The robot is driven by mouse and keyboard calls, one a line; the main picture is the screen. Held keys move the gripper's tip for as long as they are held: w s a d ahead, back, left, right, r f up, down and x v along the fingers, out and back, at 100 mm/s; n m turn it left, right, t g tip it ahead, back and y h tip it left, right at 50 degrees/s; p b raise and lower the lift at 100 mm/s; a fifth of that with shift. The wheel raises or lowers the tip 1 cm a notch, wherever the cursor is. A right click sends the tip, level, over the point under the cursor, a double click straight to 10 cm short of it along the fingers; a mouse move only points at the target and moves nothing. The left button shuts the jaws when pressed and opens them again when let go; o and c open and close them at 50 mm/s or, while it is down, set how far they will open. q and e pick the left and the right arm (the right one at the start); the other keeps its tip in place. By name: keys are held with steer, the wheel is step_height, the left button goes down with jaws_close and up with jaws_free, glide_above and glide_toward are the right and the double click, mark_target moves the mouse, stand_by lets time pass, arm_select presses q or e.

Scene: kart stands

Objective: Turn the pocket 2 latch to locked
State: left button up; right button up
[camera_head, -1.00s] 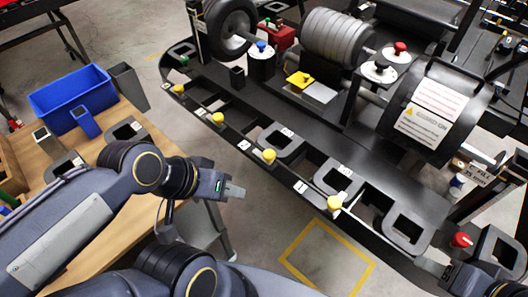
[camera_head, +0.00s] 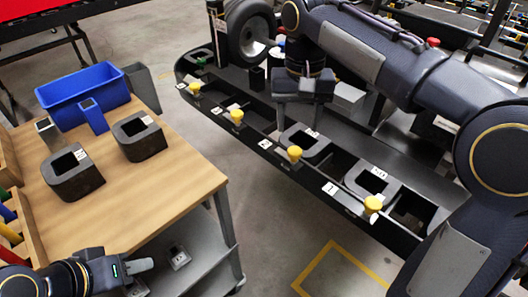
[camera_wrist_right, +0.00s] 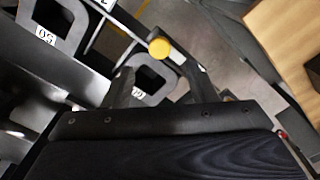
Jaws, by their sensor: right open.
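A row of yellow latch knobs runs along the front edge of the black kart panel (camera_head: 425,195). Tag 2 (camera_head: 265,144) sits between a yellow knob (camera_head: 294,153) and another yellow knob (camera_head: 237,116); I cannot tell which belongs to pocket 2. My right gripper (camera_head: 299,112) is open and empty, pointing down over the panel behind these knobs. In the right wrist view, a yellow knob (camera_wrist_right: 159,48) shows beyond the gap between the open fingers (camera_wrist_right: 164,88), apart from them. My left gripper (camera_head: 138,266) is low at the left by the wooden table; its jaw state is unclear.
Grey blocks with square openings, one labelled (camera_head: 302,141), sit in the panel. The wooden table (camera_head: 165,180) holds a blue bin (camera_head: 82,95) and dark blocks (camera_head: 138,136). Floor between table and panel is clear.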

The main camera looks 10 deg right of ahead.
mark_target(295, 150)
step_height(295, 150, down, 8)
steer(key=shift+r+b, duration=0.2)
steer(key=shift+b, duration=0.8)
steer(key=shift+c, duration=0.4)
steer(key=c, duration=0.9)
steer(key=shift+r+m+p, duration=0.2)
steer(key=shift+m+p, duration=1.05)
steer(key=shift+m, duration=0.05)
steer(key=m+p, duration=0.3)
steer(key=m, duration=0.2)
steer(key=shift+m, duration=0.3)
steer(key=m+p, duration=0.3)
steer(key=m, duration=0.2)
steer(key=shift+f+m+p, duration=0.1)
steer(key=shift+m+p, duration=1.15)
steer(key=shift+m, duration=1.15)
